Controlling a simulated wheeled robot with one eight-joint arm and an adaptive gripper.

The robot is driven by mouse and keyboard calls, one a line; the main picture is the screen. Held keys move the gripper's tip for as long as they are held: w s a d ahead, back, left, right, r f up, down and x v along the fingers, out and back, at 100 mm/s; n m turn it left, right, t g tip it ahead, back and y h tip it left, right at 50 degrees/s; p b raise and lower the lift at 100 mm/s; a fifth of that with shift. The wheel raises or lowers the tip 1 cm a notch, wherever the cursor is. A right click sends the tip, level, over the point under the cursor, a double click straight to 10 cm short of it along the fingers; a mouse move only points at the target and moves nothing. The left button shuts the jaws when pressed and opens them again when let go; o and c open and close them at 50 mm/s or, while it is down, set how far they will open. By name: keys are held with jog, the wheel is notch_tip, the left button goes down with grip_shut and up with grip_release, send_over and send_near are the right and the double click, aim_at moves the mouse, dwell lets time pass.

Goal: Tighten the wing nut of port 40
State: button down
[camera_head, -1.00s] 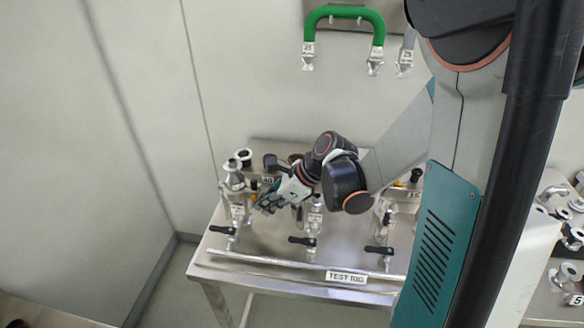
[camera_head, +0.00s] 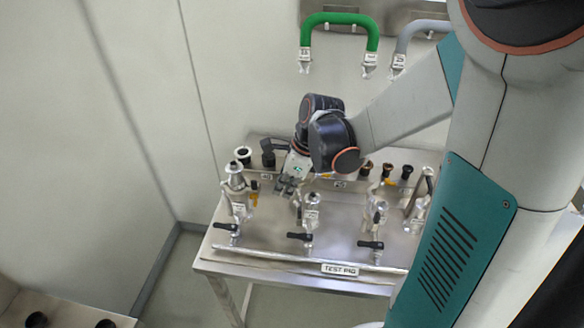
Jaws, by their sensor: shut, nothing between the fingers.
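A steel test rig (camera_head: 215,262) has several ports in a row, with metal fittings and black-handled valves in front. The leftmost port fitting (camera_head: 236,185) stands upright with a dark ring on top. A second port fitting (camera_head: 311,206) stands to its right. My gripper (camera_head: 286,188) is shut and empty, pointing down between these two, closer to the second. I cannot tell whether it touches anything. The number plates are too small to read surely, so I cannot tell which is port 40. No wing nut shows clearly; my gripper and wrist hide part of the second port.
A black valve handle (camera_head: 300,237) sits before the second port, another (camera_head: 370,245) before the third. Black caps (camera_head: 388,170) stand along the back ledge. A green hose (camera_head: 340,18) hangs on the wall above. The rig's front strip is clear.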

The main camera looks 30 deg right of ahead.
jog(key=p+v, duration=0.1)
jog(key=v, duration=0.5)
jog(key=w+a+g+h+p, duration=0.2)
jog(key=w+a+h, duration=0.1)
jog(key=w+a, duration=0.25)
notch_tip(320, 180, down, 11)
jog(key=b, duration=0.2)
jog(key=shift+s+r, duration=0.15)
jog(key=shift+s, duration=0.3)
